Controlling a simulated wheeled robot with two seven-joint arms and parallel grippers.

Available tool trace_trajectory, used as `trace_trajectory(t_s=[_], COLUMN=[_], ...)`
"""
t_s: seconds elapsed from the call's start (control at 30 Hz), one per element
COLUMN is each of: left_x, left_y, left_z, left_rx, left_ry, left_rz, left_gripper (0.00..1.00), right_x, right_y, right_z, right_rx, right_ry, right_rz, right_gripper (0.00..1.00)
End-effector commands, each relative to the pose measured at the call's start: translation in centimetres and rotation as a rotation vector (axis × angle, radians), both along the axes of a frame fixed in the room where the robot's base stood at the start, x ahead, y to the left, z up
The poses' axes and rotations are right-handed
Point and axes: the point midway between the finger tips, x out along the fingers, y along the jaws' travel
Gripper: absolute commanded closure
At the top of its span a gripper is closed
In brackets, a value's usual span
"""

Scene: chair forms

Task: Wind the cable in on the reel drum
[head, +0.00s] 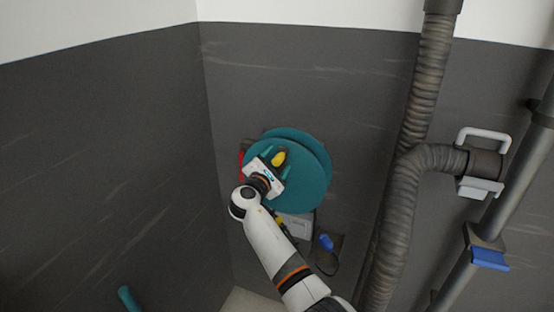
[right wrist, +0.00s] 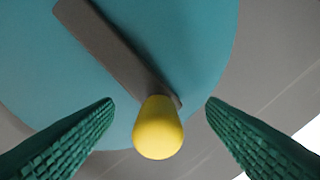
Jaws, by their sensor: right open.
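The teal reel drum (head: 308,185) is on the dark wall in the middle of the head view. Its dark crank arm (right wrist: 110,45) crosses the drum face in the right wrist view and ends in a yellow knob (right wrist: 158,128). The knob also shows in the head view (head: 279,158). My right gripper (right wrist: 160,104) is open, with its green fingers on either side of the knob and gaps to both. In the head view my right gripper (head: 273,162) is in front of the drum. A dark cable (head: 331,270) hangs in a loop below the drum, near a blue piece (head: 327,242).
A grey box (head: 297,226) is under the drum, and a red part (head: 241,160) shows at its left edge. A thick ribbed duct (head: 395,220) and a pipe with a blue part (head: 489,258) stand at the right. A teal rod end (head: 129,298) shows at lower left.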

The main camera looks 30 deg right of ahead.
Motion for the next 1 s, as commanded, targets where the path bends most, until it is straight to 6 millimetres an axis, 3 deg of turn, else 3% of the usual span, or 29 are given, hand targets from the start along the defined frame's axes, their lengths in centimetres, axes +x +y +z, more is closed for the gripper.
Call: trace_trajectory(t_s=[0.1,0.7,1.0], left_x=[0.0,0.0,0.0], left_y=[0.0,0.0,0.0], left_z=[1.2,3.8,3.9], left_rx=[0.000,0.000,0.000], left_ry=[0.000,0.000,0.000], left_rz=[0.000,0.000,0.000], left_gripper=[0.35,0.35,0.35], right_x=[-1.0,-5.5,-5.9], right_y=[1.2,6.5,6.9], right_z=[0.3,0.2,0.1], right_rx=[0.003,0.001,0.001], right_ry=[0.002,0.001,0.000], right_rz=[0.001,0.000,-0.001], right_gripper=[0.35,0.35,0.35])
